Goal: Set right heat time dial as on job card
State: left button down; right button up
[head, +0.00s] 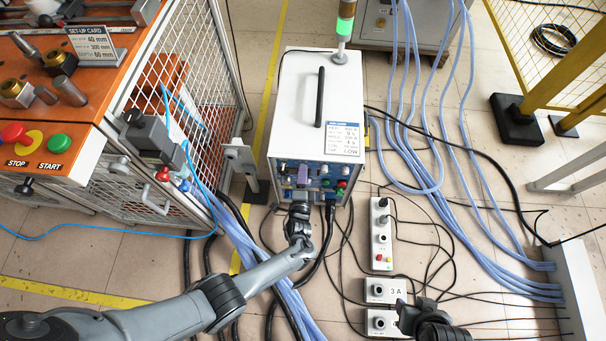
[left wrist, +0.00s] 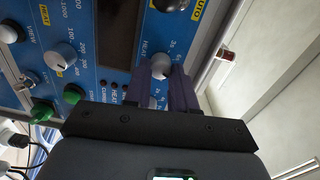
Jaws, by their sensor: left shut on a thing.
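The induction heater (head: 295,110) is a white box with a black handle and a blue control panel on its near face. A printed job card (head: 345,140) lies on its top near the front edge; its small values are hard to read. My left gripper (head: 299,200) is at the panel. In the left wrist view, its two dark purple fingers (left wrist: 160,76) are closed on either side of a grey dial (left wrist: 160,64) marked HEAT with seconds around it. The fingers hide part of its scale. My right gripper (head: 425,315) is at the bottom right, away from the panel; its fingers are unclear.
A power strip (head: 381,235) and loose cables lie on the floor right of the heater. The orange bench (head: 95,90) with a mesh guard stands left.

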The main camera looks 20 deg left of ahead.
jog(key=shift+a, duration=0.1)
dwell(0.3)
pick_arm(q)
jog(key=c, duration=0.9)
grip_release()
jog(key=shift+s, duration=0.15)
pick_arm(e)
jog(key=shift+r, duration=0.15)
